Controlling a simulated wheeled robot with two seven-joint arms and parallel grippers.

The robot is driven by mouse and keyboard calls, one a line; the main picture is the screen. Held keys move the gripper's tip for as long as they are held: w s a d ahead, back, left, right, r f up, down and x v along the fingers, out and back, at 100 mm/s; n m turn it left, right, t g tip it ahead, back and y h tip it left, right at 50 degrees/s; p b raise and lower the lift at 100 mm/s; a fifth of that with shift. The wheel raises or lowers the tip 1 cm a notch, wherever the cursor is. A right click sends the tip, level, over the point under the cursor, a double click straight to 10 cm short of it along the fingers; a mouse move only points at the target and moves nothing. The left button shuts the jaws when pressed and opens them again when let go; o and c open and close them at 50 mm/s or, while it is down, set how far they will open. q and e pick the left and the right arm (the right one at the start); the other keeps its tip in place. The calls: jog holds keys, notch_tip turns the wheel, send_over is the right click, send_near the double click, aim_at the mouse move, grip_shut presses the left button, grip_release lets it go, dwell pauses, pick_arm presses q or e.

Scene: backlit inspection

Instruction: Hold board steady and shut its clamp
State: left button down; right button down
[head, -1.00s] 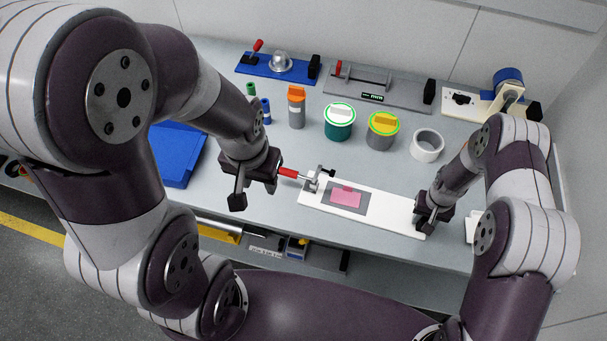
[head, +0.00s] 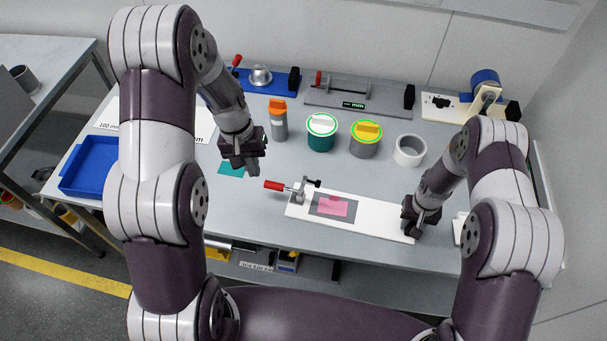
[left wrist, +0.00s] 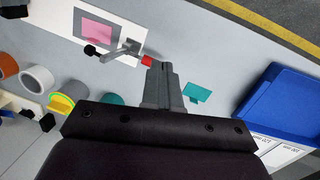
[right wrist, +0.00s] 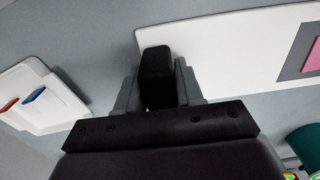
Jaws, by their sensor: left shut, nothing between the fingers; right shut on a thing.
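The white board (head: 372,222) lies on the bench with a grey panel and a pink piece (head: 333,206) on it. Its clamp (head: 300,192) is at the left end. The clamp's red handle (head: 274,185) lies low, pointing left away from the board; the black tip (head: 314,183) is on the board side, its contact unclear. My left gripper (head: 252,168) is shut and empty, apart from the handle; in the left wrist view its fingertips (left wrist: 161,72) appear just beside the red handle (left wrist: 147,60). My right gripper (head: 410,226) is shut on the black block (right wrist: 156,75) at the board's right end.
Behind stand an orange-topped container (head: 279,120), a green-rimmed tub (head: 321,133), a yellow-lidded tub (head: 365,139) and a white ring (head: 409,150). Fixtures line the back edge. A blue tray (head: 92,166) is at left, and a teal piece (head: 231,169) lies near my left gripper.

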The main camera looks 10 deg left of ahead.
jog(key=shift+a+f, duration=0.1)
pick_arm(q)
jog(key=w+d+m+h, duration=0.1)
jog(key=w+m+h, duration=0.1)
jog(key=w, duration=0.4)
pick_arm(e)
jog(key=shift+s, duration=0.1)
pick_arm(q)
jog(key=shift+t, duration=0.3)
jog(key=x, duration=0.8)
jog(key=shift+d+f, duration=0.25)
jog(key=shift+f, duration=0.05)
jog(key=d, duration=0.2)
jog(key=d+f, duration=0.1)
jog(key=d, duration=0.1)
jog(key=shift+s+f, duration=0.15)
jog(key=shift+f, duration=0.05)
